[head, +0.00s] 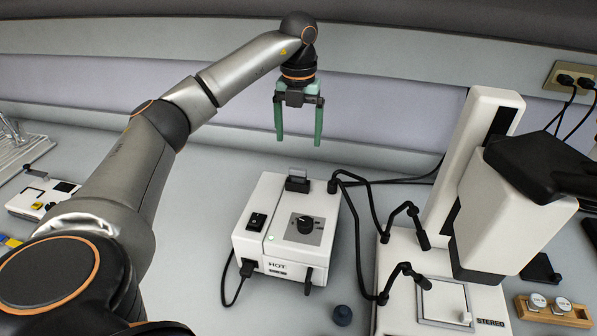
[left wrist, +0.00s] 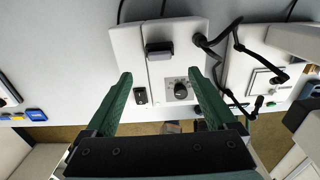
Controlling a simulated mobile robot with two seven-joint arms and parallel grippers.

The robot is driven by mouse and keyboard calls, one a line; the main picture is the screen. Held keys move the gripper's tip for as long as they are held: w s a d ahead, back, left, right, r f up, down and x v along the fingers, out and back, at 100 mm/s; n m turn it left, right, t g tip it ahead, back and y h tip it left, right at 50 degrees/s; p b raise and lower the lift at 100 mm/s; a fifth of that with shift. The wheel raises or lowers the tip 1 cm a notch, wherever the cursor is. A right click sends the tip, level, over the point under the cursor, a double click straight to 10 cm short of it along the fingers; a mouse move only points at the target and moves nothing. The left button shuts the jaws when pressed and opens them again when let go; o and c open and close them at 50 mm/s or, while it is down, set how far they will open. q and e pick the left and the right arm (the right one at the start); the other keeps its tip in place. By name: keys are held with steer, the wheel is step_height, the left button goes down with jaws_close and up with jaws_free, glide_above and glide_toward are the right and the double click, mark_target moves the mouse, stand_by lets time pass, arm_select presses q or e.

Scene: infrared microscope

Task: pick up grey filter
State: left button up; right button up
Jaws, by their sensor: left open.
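The grey filter (head: 298,181) appears as a small dark grey block standing upright at the back of the top of a white control box (head: 252,207). My left gripper (head: 299,140) hangs fingers-down above and behind the filter in the head view, with its two green fingers spread and nothing between them. In the left wrist view the filter (left wrist: 160,50) shows beyond the fingertips, roughly centred between the open fingers (left wrist: 159,75). The filter and fingers are apart. My right gripper is not in view.
The white box has a black knob (head: 305,224), a switch and a cable. Black bent light guides (head: 372,205) run from its right side to a white stereo microscope (head: 490,215). A wooden holder (head: 552,311) with round metal pieces lies at the lower right.

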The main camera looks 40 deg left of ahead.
mark_target(297, 169)
arm_select(q)
step_height(297, 169, down, 9)
steer(key=shift+s+r+p, duration=0.1)
steer(key=shift+s+p, duration=0.05)
steer(key=shift+p, duration=0.15)
steer(key=shift+c, duration=0.3)
steer(key=c, duration=1.3)
